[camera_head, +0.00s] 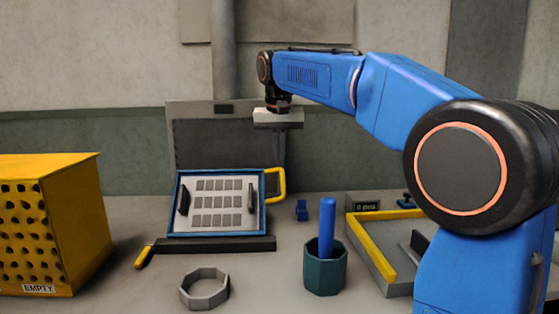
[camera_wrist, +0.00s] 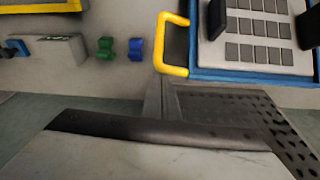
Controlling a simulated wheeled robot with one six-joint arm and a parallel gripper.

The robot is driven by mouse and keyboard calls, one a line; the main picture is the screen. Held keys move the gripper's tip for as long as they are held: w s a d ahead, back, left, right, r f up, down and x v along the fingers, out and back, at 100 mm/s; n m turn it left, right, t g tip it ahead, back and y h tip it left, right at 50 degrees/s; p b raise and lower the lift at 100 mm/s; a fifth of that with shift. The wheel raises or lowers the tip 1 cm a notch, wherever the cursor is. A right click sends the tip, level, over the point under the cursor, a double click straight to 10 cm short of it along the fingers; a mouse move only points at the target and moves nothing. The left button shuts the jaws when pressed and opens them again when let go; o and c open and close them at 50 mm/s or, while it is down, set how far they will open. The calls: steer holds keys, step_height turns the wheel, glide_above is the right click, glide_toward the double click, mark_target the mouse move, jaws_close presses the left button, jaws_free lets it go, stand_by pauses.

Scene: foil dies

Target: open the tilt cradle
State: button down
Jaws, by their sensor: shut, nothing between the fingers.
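The tilt cradle (camera_head: 172,208) is a blue-framed grey plate with rows of dark grey squares, tilted up on a dark base at centre left. A yellow handle (camera_head: 283,186) stands out from its right side. In the wrist view the cradle's blue frame (camera_wrist: 240,74) is at upper right, its yellow handle (camera_wrist: 161,45) on the left. Two black pieces sit on the plate. My gripper (camera_head: 279,122) is shut and empty, above and behind the handle, apart from it. Its fingertips are not clear in either view.
A grey back panel (camera_head: 205,148) rises behind the cradle. A yellow perforated box (camera_head: 75,205) marked EMPTY is at left. A grey ring (camera_head: 204,288), a dark teal cup (camera_head: 325,272) with a blue rod (camera_head: 327,225) and a yellow-edged tray (camera_head: 370,250) stand in front and right.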

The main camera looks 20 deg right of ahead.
steer(key=shift+s+a+r+t, duration=0.1)
steer(key=shift+s+r+t, duration=0.25)
steer(key=shift+s, duration=0.2)
steer(key=shift+s+a+r+t, duration=0.1)
steer(key=shift+s+r+t, duration=0.2)
steer(key=shift+s, duration=0.25)
steer(key=shift+r, duration=0.1)
steer(key=v, duration=1.7)
steer(key=shift+a+r, duration=0.15)
steer(key=shift+a, duration=0.1)
